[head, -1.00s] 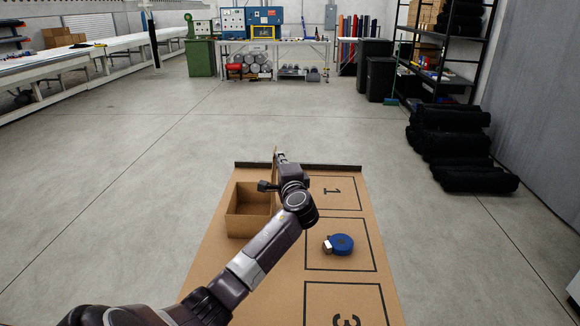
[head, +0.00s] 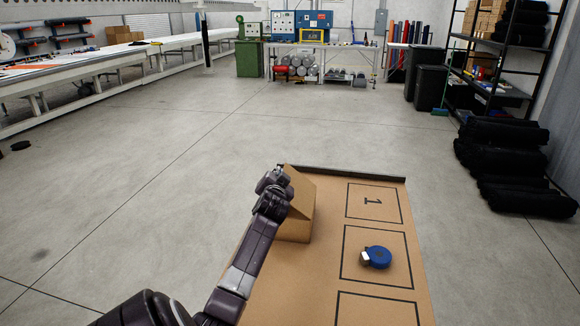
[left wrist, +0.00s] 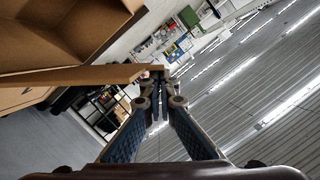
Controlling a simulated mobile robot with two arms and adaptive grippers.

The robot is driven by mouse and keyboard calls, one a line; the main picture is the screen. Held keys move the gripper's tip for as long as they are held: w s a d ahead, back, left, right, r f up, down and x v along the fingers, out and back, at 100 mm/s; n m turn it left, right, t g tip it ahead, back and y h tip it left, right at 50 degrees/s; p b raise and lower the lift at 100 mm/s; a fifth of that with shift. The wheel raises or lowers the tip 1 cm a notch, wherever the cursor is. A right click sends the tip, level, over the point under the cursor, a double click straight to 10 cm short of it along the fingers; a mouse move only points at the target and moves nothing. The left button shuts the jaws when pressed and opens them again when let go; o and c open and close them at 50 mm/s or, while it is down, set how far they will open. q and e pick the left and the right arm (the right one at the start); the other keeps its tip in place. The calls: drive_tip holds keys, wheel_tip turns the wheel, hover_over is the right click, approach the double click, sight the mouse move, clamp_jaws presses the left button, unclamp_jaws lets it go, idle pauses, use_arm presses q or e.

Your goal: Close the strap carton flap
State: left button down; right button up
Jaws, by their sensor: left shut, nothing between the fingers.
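The strap carton (head: 293,231) is an open-topped cardboard box at the left of the tan tabletop. Its flap (head: 301,188) slants up and left over the box from the right side, partly closed. In the left wrist view the carton (left wrist: 88,25) is at upper left, its inside visible, with the flap (left wrist: 75,75) nearly edge-on. My left gripper (head: 275,175) is at the flap's raised edge, shut and empty. In the left wrist view its fingertips (left wrist: 158,78) are by the flap's end; I cannot tell whether they touch. My right gripper is not in view.
A blue round object with a silver part (head: 377,257) sits in a marked square right of the carton. A dark raised strip (head: 345,173) edges the table's far side. Open floor surrounds the table.

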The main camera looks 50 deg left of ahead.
use_arm(q)
drive_tip(key=s+a+f+n, duration=0.1)
drive_tip(key=f+n, duration=0.1)
drive_tip(key=f, duration=0.3)
drive_tip(key=s+a+f+n+t+h+b, duration=0.1)
drive_tip(key=s+a+f+n, duration=0.1)
drive_tip(key=f+n, duration=0.1)
drive_tip(key=shift+a+f+h, duration=0.2)
drive_tip(key=shift+f+h, duration=0.1)
drive_tip(key=shift+f, duration=0.55)
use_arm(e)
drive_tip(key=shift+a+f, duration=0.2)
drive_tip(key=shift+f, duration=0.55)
use_arm(q)
drive_tip(key=shift+s+f, duration=0.1)
drive_tip(key=s+d+r, duration=0.6)
drive_tip(key=s, duration=0.1)
drive_tip(key=shift+d+r+p, duration=0.25)
drive_tip(key=shift+r+p, duration=0.1)
drive_tip(key=shift+p, duration=0.05)
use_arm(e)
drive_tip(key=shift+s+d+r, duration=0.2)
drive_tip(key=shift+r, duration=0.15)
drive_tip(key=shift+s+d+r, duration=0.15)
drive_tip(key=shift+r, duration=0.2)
use_arm(q)
drive_tip(key=shift+s, duration=0.1)
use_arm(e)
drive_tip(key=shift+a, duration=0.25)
